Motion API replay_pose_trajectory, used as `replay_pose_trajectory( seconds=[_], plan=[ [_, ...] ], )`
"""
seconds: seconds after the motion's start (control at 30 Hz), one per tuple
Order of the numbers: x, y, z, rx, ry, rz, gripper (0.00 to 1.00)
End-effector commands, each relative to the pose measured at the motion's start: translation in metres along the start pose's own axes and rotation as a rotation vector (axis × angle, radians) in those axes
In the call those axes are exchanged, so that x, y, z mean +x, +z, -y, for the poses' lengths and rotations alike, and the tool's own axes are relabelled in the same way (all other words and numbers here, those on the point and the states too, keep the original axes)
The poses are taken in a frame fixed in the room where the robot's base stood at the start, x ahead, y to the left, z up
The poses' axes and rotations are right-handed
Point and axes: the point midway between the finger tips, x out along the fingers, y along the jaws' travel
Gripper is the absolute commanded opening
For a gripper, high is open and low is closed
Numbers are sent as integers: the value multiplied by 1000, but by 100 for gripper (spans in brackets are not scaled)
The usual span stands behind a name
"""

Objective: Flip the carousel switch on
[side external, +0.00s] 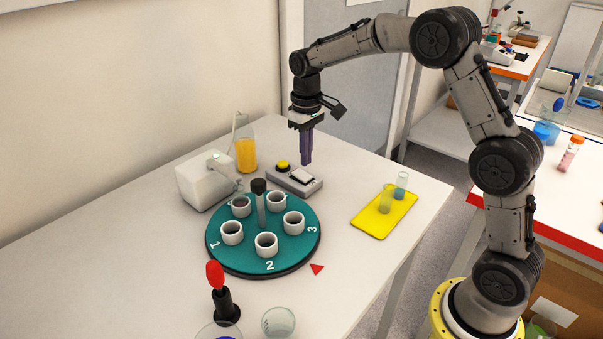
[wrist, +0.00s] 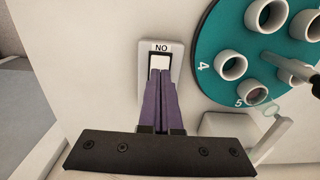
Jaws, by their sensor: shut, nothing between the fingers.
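In the wrist view the white rocker (wrist: 159,62) lies just beyond my fingertips, beside an ON label (wrist: 161,47) that reads upside down. My gripper (side external: 306,163) has purple fingers, pressed together and empty, pointing down just above the rocker; contact cannot be told. It also shows in the wrist view (wrist: 160,76). The teal carousel (side external: 220,256) carries several white cups.
A white dispenser (side external: 200,182) and a beaker of orange juice (side external: 246,153) stand left of the switch box. A yellow tray (side external: 371,226) with small glasses lies to the right. A red-topped black stand (side external: 224,305) is at the front. Table between box and tray is clear.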

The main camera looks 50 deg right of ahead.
Motion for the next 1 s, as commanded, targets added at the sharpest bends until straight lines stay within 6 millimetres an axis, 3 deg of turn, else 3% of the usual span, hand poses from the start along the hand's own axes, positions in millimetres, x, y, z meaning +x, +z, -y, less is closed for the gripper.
replay_pose_trajectory(
  seconds=[0.4, 0.83, 0.93, 1.0],
  plan=[
    [-30, 0, 0, 0, 0, -2, 0],
    [-36, 0, 1, -2, 0, -3, 0],
    [-53, 0, 4, -9, 5, -40, 0],
    [-76, 5, 8, -16, 10, -84, 0]
  ],
)
